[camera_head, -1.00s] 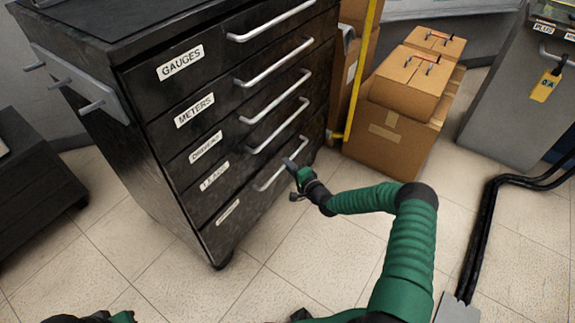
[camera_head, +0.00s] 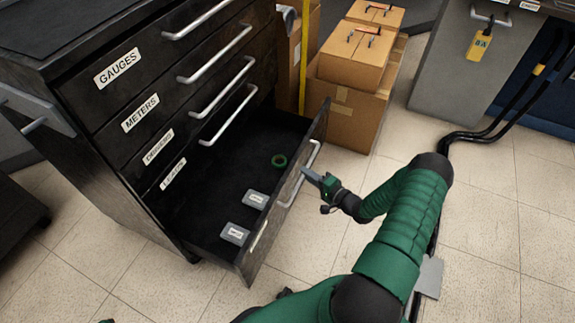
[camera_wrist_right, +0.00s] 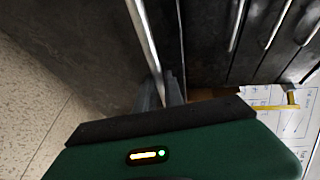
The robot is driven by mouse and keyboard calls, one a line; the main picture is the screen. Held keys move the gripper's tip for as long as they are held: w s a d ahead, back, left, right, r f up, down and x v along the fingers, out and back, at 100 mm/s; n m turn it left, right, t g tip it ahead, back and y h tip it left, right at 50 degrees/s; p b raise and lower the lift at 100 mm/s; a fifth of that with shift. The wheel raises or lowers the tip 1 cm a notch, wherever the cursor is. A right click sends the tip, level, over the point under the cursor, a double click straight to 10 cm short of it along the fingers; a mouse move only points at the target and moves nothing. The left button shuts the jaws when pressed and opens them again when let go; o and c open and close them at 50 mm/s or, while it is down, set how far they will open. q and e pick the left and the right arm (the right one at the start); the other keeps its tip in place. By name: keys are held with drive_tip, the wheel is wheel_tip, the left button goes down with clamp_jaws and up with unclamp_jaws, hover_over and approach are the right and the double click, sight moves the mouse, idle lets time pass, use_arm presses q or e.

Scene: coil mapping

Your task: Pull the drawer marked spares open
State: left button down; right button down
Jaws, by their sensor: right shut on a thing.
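The bottom drawer (camera_head: 272,232) of the black cabinet stands well open in the head view. Its label is too steeply angled to read, so I cannot confirm the word spares. My right gripper (camera_head: 310,174) is shut on the drawer's silver handle (camera_head: 291,198), near its far end. In the right wrist view the gripper fingers (camera_wrist_right: 164,90) close around the handle bar (camera_wrist_right: 146,38). My left gripper is not in view.
The drawers above, with GAUGES (camera_head: 118,67) and METERS (camera_head: 141,112) labels among them, are closed. Cardboard boxes (camera_head: 350,105) stand beyond the open drawer. Black cables (camera_head: 490,133) run along the floor at right. Tiled floor (camera_head: 500,220) is free in front.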

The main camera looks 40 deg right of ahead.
drive_tip(key=s+d, duration=0.3)
drive_tip(key=s, duration=0.6)
drive_tip(key=shift+d+f, duration=0.2)
drive_tip(key=c, duration=1.5)
unclamp_jaws()
drive_tip(key=shift+o, duration=0.2)
drive_tip(key=shift+d+r+p, duration=0.1)
drive_tip(key=shift+p, duration=0.2)
drive_tip(key=s+r+p, duration=0.2)
drive_tip(key=s+p, duration=0.2)
drive_tip(key=s, duration=1.2)
drive_tip(key=shift+s+r+p, duration=0.25)
drive_tip(key=shift+r+p, duration=0.1)
drive_tip(key=shift+r, duration=0.05)
